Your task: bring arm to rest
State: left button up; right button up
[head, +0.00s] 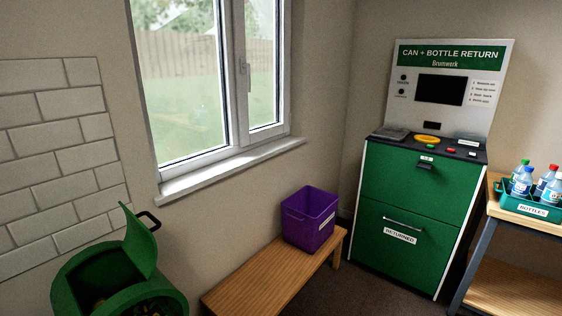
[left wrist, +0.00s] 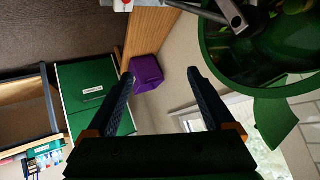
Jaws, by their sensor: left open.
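My left gripper (left wrist: 160,78) shows only in the left wrist view. Its two dark fingers are spread apart with nothing between them. The purple crate (left wrist: 147,73) shows beyond the left fingertip, apart from it. No gripper shows in the head view, and my right gripper is in neither view.
A round green bin (head: 120,285) with its lid up stands at lower left. The purple crate (head: 310,220) sits on a wooden bench (head: 270,278). The green return machine (head: 415,187) stands behind. At right, a table (head: 525,220) holds a bottle tray (head: 533,211).

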pick_arm(q)
jog(key=s+f+n+g, duration=0.1)
jog(key=s+f+g, duration=0.2)
jog(key=s, duration=0.4)
jog(key=s+f+n+g, duration=0.1)
jog(key=s+f+g, duration=0.3)
jog(key=s, duration=0.4)
notch_tip(320, 180, down, 15)
jog(key=s+a+f+g, duration=0.2)
jog(key=s+f, duration=0.9)
jog(key=s, duration=0.2)
jog(key=shift+s+a+f, duration=0.15)
jog(key=shift+s+a, duration=0.1)
jog(key=shift+a, duration=0.05)
